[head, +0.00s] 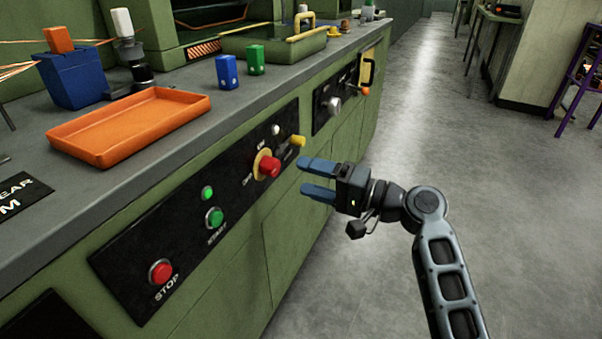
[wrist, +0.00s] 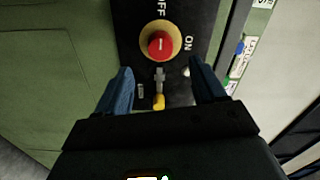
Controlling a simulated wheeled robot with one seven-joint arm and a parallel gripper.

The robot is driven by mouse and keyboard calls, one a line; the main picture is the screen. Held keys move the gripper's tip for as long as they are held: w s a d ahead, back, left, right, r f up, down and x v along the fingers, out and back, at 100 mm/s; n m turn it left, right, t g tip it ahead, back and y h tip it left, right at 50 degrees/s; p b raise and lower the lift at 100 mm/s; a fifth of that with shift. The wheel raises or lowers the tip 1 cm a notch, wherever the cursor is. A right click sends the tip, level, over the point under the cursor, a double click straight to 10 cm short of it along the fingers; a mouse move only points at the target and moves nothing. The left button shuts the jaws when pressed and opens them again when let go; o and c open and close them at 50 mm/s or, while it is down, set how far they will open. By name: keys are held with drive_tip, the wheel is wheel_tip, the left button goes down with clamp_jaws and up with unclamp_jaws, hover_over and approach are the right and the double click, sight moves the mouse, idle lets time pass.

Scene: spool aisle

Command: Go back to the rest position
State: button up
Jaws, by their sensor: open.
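My gripper (head: 303,177) is open and empty, with two blue fingers. In the head view it hangs in front of the green cabinet's black control panel (head: 130,235), a little right of a red rotary knob (head: 269,167) on a yellow plate. In the wrist view the fingers (wrist: 160,88) spread on either side of a yellow-tipped lever (wrist: 159,101). The red knob (wrist: 160,45) sits beyond the fingertips. I cannot tell whether a finger touches the panel.
An orange tray (head: 130,126), a blue bin (head: 75,80) and blue (head: 227,72) and green (head: 256,60) blocks stand on the counter. The panel also has a green start button (head: 214,217) and a red stop button (head: 160,271).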

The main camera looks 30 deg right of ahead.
drive_tip(key=shift+f, duration=0.1)
idle(0.4)
drive_tip(key=s+f+g+h, duration=0.1)
drive_tip(key=s+f+h, duration=0.5)
drive_tip(key=s+f, duration=0.75)
drive_tip(key=s+a+n+h, duration=0.1)
drive_tip(key=s+n+h, duration=0.3)
drive_tip(key=s, duration=1.5)
drive_tip(key=s+a+r+n+t, duration=0.1)
drive_tip(key=s+a+r+n, duration=0.25)
drive_tip(key=s+r, duration=0.7)
wheel_tip(320, 180, up, 21)
drive_tip(key=p, duration=2.1)
drive_tip(key=shift+s+n+h, duration=0.3)
drive_tip(key=shift+s+n, duration=0.15)
